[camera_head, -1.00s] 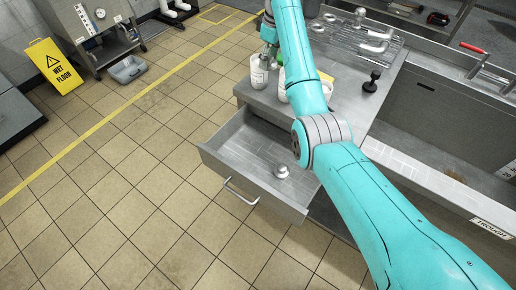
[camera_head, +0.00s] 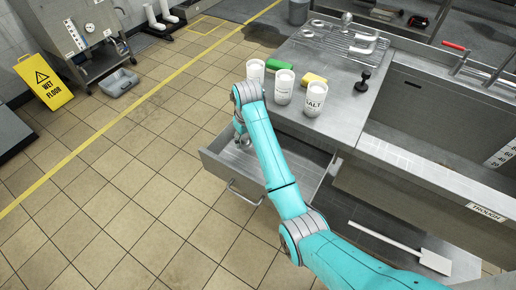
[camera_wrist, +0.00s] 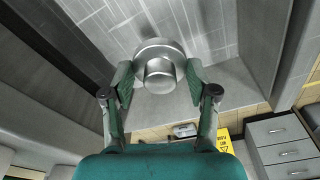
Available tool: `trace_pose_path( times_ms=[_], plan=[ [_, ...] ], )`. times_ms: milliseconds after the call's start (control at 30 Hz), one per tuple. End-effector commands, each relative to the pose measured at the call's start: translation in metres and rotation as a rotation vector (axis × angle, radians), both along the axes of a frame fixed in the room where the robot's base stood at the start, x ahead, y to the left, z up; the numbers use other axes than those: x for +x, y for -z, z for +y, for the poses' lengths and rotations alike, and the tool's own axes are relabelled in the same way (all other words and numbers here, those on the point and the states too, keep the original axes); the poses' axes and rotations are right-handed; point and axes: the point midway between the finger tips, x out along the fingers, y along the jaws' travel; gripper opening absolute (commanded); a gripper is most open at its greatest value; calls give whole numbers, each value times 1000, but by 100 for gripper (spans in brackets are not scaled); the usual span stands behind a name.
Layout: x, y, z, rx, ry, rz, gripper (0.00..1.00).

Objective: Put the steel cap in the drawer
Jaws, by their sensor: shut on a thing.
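The steel cap (camera_wrist: 158,60), a round flanged disc with a short cylindrical knob, sits between my fingers in the wrist view. My gripper (camera_wrist: 160,86) is shut on its knob. In the head view my gripper (camera_head: 241,134) points down into the left part of the open drawer (camera_head: 222,173), with the cap (camera_head: 243,141) just showing at its tips. Bare drawer metal lies behind the cap in the wrist view; I cannot tell whether the cap touches the drawer floor. My arm hides the drawer's middle.
A trough (camera_head: 430,165) is at right. The tiled floor at left is clear up to a wet-floor sign (camera_head: 47,90).

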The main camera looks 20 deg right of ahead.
Motion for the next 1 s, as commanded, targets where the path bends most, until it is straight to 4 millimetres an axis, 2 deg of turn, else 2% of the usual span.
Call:
trace_pose_path(
  times_ms=[100, 367, 600, 967, 1000],
  plan=[
    [0, 19, 0, -1, -1, 2, 19],
    [0, 38, 0, 1, -1, 1, 19],
    [0, 67, 0, 0, -2, 2, 19],
    [0, 70, 0, 0, -2, 0, 19],
    [0, 70, 0, 0, -2, 0, 66]
  ],
)
